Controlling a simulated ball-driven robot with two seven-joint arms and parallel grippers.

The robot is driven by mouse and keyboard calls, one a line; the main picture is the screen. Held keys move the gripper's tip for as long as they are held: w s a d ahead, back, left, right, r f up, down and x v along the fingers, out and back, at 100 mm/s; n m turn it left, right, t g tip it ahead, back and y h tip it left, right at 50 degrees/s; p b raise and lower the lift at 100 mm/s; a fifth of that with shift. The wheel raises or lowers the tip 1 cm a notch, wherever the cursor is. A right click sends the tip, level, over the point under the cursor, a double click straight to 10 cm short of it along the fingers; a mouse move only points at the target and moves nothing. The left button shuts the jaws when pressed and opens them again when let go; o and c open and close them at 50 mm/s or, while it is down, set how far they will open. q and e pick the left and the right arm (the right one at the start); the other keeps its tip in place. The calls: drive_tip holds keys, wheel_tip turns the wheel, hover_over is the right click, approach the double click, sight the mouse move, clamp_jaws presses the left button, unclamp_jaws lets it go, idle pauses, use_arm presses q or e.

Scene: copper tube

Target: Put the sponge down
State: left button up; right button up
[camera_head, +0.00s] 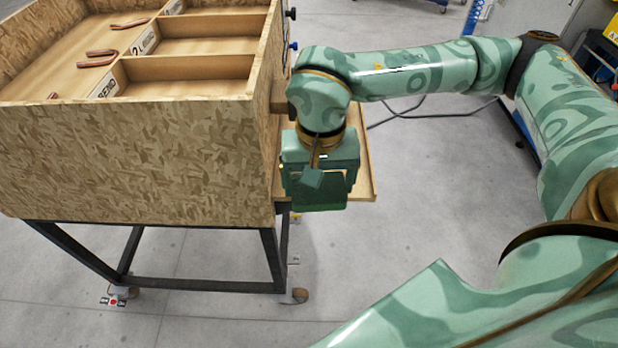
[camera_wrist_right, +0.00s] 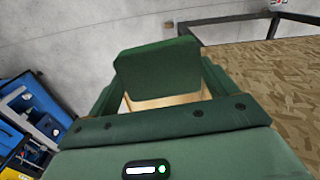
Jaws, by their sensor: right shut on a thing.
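My right gripper (camera_head: 318,198) points down beside the right wall of the wooden bin table, over a small wooden side shelf (camera_head: 364,180). In the head view the gripper body largely hides the sponge. I cannot tell whether the sponge touches the shelf. Pale wood shows through the gap between the fingers in the right wrist view. My left gripper is not in view.
The wooden bin table (camera_head: 140,160) has dividers with labels, and several bent copper tubes (camera_head: 100,54) lie in its left part. Its near right compartment (camera_head: 190,68) looks empty.

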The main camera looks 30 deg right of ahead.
drive_tip(key=shift+w+m, duration=0.15)
drive_tip(key=shift+m, duration=0.15)
drive_tip(key=w+d+f, duration=0.2)
drive_tip(key=w+f, duration=0.1)
drive_tip(key=w, duration=0.1)
drive_tip(key=w+d+f+b, duration=0.1)
drive_tip(key=w+d+f, duration=0.1)
drive_tip(key=w+f, duration=0.1)
drive_tip(key=w+d+f, duration=0.2)
drive_tip(key=w+f, duration=0.1)
drive_tip(key=w, duration=0.1)
drive_tip(key=shift+w+d+f, duration=0.2)
drive_tip(key=shift+w+d, duration=0.1)
drive_tip(key=shift+d, duration=0.1)
drive_tip(key=shift+w+d+f, duration=0.1)
drive_tip(key=shift+f, duration=0.15)
drive_tip(key=shift+w+f+b, duration=0.1)
drive_tip(key=shift+f+b, duration=0.35)
drive_tip(key=shift+f, duration=1.1)
